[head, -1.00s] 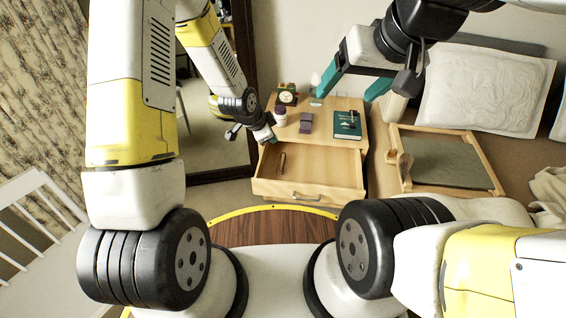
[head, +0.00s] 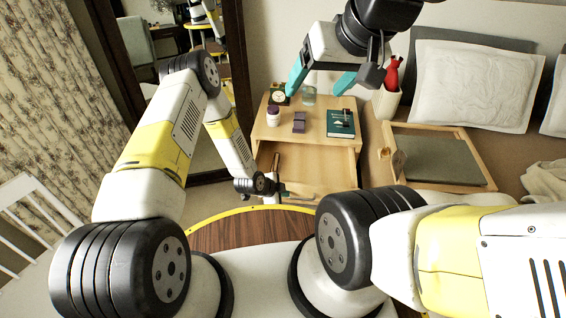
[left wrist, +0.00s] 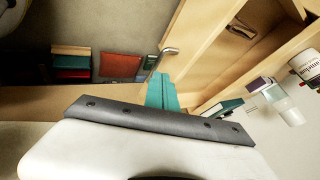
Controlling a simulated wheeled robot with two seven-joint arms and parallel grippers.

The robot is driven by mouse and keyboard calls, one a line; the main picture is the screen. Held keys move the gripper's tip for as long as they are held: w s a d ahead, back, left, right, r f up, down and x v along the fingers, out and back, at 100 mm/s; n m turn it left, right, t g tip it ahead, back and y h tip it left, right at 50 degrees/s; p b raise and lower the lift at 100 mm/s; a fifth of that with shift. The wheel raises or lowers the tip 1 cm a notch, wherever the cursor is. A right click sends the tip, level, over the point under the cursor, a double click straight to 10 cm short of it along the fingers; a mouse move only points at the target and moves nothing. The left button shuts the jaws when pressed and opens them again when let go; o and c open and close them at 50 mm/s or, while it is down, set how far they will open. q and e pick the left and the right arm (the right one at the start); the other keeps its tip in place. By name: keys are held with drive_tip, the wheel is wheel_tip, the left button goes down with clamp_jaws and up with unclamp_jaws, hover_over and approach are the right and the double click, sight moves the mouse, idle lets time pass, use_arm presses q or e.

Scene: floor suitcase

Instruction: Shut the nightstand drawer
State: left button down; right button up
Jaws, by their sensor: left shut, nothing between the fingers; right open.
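The wooden nightstand (head: 283,130) stands against the wall with its drawer (head: 318,165) pulled out. A brown item lies in the drawer and shows in the left wrist view (left wrist: 240,30). The drawer's metal handle (left wrist: 168,52) shows there too. My left gripper (head: 285,191) is shut and empty at the drawer's front, partly covering it. In the left wrist view its teal fingertips (left wrist: 162,78) are close to the handle and front panel; I cannot tell whether they touch. My right gripper (head: 322,82) is open and empty above the nightstand top.
A mirror frame (head: 236,60) stands at left.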

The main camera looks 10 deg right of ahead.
sight(295, 189)
use_arm(q)
drive_tip(key=shift+w+d+f, duration=0.5)
drive_tip(key=shift+w+f, duration=0.05)
drive_tip(key=shift+w, duration=0.35)
drive_tip(key=shift+w+d+f, duration=0.55)
drive_tip(key=shift+w+f, duration=0.05)
drive_tip(key=shift+w, duration=0.25)
drive_tip(key=shift+w+d+f, duration=0.5)
drive_tip(key=shift+w+f, duration=0.05)
drive_tip(key=shift+w, duration=0.35)
